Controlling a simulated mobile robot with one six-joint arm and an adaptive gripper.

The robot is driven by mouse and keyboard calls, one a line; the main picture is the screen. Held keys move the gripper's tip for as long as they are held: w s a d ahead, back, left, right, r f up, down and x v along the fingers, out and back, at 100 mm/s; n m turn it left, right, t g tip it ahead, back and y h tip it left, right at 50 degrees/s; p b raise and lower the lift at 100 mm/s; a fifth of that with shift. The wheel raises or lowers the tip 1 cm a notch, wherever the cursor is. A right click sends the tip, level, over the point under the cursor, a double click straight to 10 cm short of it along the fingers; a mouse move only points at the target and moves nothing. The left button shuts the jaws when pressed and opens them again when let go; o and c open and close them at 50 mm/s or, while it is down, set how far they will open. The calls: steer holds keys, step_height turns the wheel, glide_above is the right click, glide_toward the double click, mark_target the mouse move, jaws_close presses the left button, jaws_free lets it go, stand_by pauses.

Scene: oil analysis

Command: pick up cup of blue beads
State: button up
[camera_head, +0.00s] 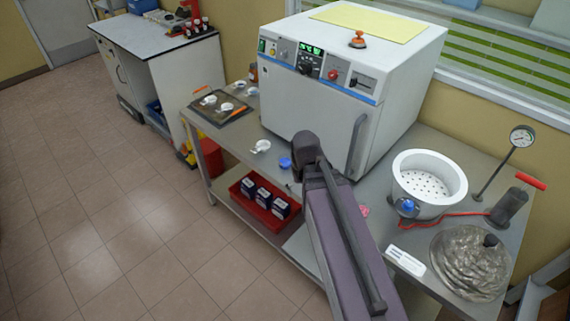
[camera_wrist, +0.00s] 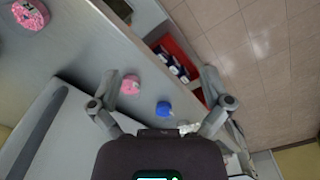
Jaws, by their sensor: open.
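The cup of blue beads (camera_head: 285,162) stands on the metal table in front of the white oven, seen in the head view just left of my arm's end. It also shows in the wrist view (camera_wrist: 164,108), between my gripper's spread fingers and nearer the palm than their tips. My gripper (camera_wrist: 160,76) is open and nothing is between its tips. The cup appears apart from the fingers. In the head view my arm hides the fingers.
A pink cup (camera_wrist: 130,85) is beside the left finger; another pink one (camera_wrist: 30,14) is farther off. A white cup (camera_head: 262,146) stands left of the blue cup. The oven (camera_head: 318,112) rises close behind. A red tray (camera_head: 262,205) with boxes lies on the lower shelf.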

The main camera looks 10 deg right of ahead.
steer(key=n, duration=0.2)
glide_above(285, 161)
steer(key=shift+s+a+r, duration=0.1)
steer(key=shift+r, duration=0.15)
steer(key=shift+f, duration=0.15)
step_height(285, 161, down, 8)
steer(key=b, duration=0.8)
steer(key=shift+f, duration=0.15)
steer(key=shift+f+b, duration=2.6)
steer(key=shift+b, duration=0.1)
steer(key=shift+c, duration=0.2)
steer(key=shift+s, duration=0.1)
steer(key=c, duration=1)
